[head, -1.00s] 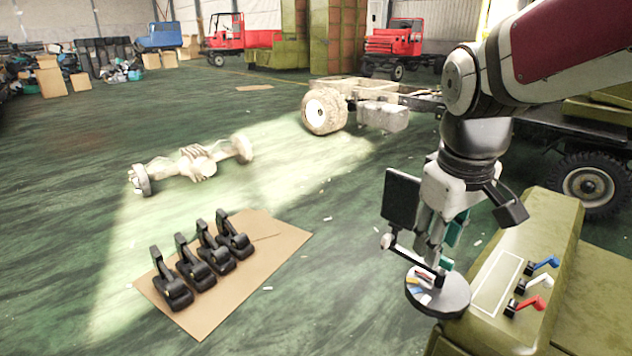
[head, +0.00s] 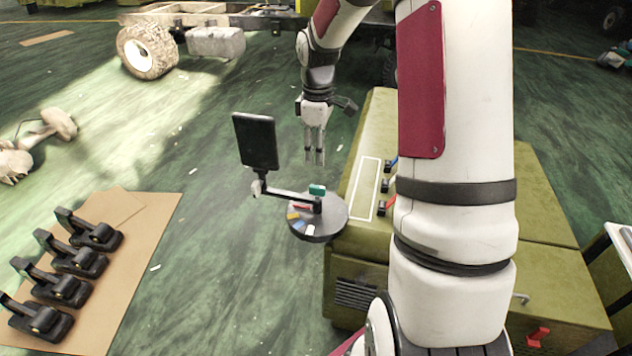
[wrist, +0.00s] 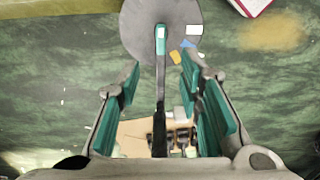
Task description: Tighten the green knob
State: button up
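The green knob (head: 317,190) sits on top of a short black post above a round grey disc (head: 318,232) with coloured patches. A black arm runs left from the post to an upright dark panel (head: 256,140). In the wrist view the knob (wrist: 161,42) is a narrow teal bar in front of the disc (wrist: 135,28). My gripper (head: 315,162) points down, above and behind the knob in the head view, apart from it. In the wrist view my gripper (wrist: 160,85) is open and empty, its teal-padded fingers well apart, the black arm between them in view.
Several black pedals lie on cardboard (head: 140,235) at left.

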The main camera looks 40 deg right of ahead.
aim_at(317, 186)
notch_tip(317, 186, down, 11)
jog(key=shift+f, duration=0.1)
dwell(0.3)
grip_shut()
